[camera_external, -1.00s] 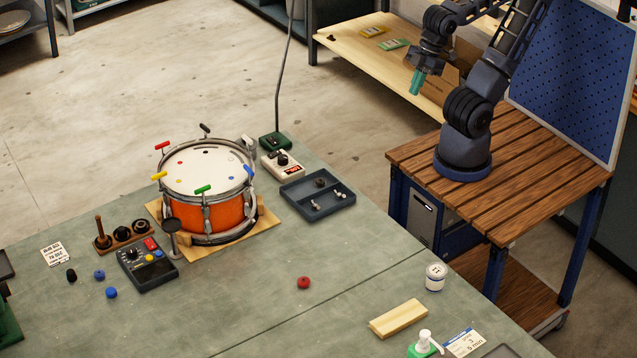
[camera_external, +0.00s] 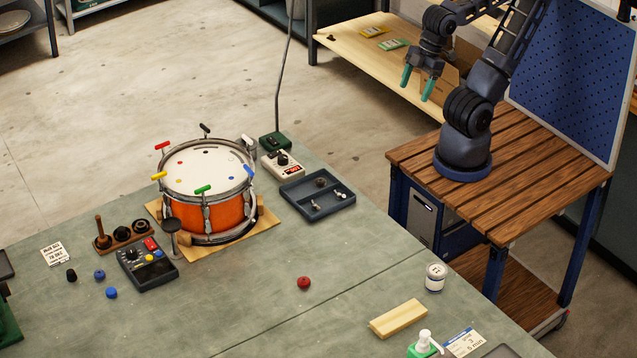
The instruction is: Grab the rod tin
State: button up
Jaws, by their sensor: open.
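A small white tin with a dark band and a marked lid (camera_external: 436,277) stands upright near the right edge of the green bench; it is the only tin I can make out, and I take it as the rod tin. My gripper (camera_external: 417,88) is open and empty, its two green fingers spread and pointing down. It hangs in the air at the upper right, well above and apart from the tin. Nothing hides the tin.
The orange drum (camera_external: 208,212) with coloured keys stands on the bench at left. A dark tray (camera_external: 317,210), a red knob (camera_external: 304,283), a wooden block (camera_external: 398,318) and a green pump bottle (camera_external: 424,346) are also there. Bench around the tin is mostly clear.

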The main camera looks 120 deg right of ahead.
jog(key=w+a+f+m+g+y, duration=0.1)
jog(key=w+a+m, duration=0.45)
jog(key=w, duration=0.35)
jog(key=m+g+h, duration=0.1)
jog(key=m+g, duration=0.3)
jog(key=m, duration=1)
send_over(438, 270)
jog(key=w, duration=0.1)
jog(key=shift+n, duration=0.25)
notch_tip(438, 270, down, 22)
jog(key=shift+a+f, duration=0.1)
jog(key=shift+f, duration=0.1)
jog(key=shift+a+f, duration=0.15)
jog(key=shift+f, duration=0.15)
notch_tip(438, 270, down, 5)
jog(key=shift+r, duration=0.1)
jog(key=f, duration=0.3)
jog(key=s+f, duration=0.1)
jog(key=shift+d+f, duration=0.15)
jog(key=shift+d, duration=0.1)
jog(key=shift+f, duration=0.7)
